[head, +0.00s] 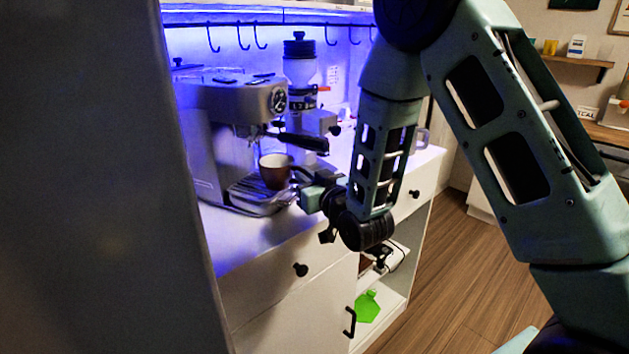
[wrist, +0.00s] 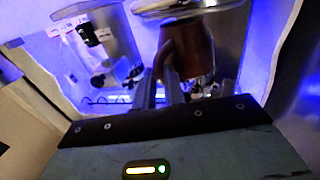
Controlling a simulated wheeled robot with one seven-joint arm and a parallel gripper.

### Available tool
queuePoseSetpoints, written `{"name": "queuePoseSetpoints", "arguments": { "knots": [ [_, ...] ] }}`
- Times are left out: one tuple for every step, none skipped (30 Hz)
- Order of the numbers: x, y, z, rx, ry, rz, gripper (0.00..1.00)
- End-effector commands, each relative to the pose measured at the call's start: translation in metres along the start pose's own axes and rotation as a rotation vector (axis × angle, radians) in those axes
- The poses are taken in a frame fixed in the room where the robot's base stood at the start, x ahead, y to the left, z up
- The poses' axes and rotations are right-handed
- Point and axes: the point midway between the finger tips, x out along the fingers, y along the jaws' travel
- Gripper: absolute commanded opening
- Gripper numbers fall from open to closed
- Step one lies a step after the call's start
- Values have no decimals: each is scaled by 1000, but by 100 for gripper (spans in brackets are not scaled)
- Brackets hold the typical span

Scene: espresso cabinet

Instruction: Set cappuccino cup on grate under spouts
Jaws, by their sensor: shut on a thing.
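The brown cappuccino cup (head: 275,172) is upright at the espresso machine (head: 235,125), over the drip-tray grate (head: 250,193) and below the portafilter and spout area. I cannot tell whether its base touches the grate. My gripper (head: 300,178) reaches in from the right and is shut on the cup's handle side. In the wrist view the brown cup (wrist: 192,50) is just beyond the two fingers of my gripper (wrist: 160,85), which close around its handle. The cup's base is hard to make out there.
A coffee grinder (head: 300,75) stands behind the machine, and the black portafilter handle (head: 300,142) juts out above my gripper. A glass mug (head: 421,138) stands farther right on the white counter (head: 235,243). Hooks hang along the back. A large dark panel (head: 90,180) blocks the left side.

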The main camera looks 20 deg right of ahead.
Motion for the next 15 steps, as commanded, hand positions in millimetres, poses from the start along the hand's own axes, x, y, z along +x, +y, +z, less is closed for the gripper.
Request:
{"name": "queuePoseSetpoints", "arguments": {
  "knots": [
    [3, -2, 0, 0, 3, -1, 0],
    [5, -4, 0, 0, 3, -1, 0],
    [7, -5, 0, 0, 3, -1, 0],
    [9, -6, 0, 0, 3, 0, 0],
    [10, -7, 0, 0, 3, 0, 0],
    [13, -8, 0, 0, 3, 0, 0],
    [14, -9, 0, 0, 3, 0, 0],
    [16, -10, 0, 0, 3, 0, 0],
    [18, -12, 0, 0, 3, 0, 0],
    [20, -13, 0, 0, 3, -1, 0],
    [22, -14, 0, 1, 3, -1, 0],
    [24, -16, 0, 1, 3, -1, 0],
    [25, -17, 0, 1, 2, -1, 0],
    [27, -18, 0, 1, 2, -1, 0],
    [29, -20, 0, 1, 3, -1, 0]
  ]
}}
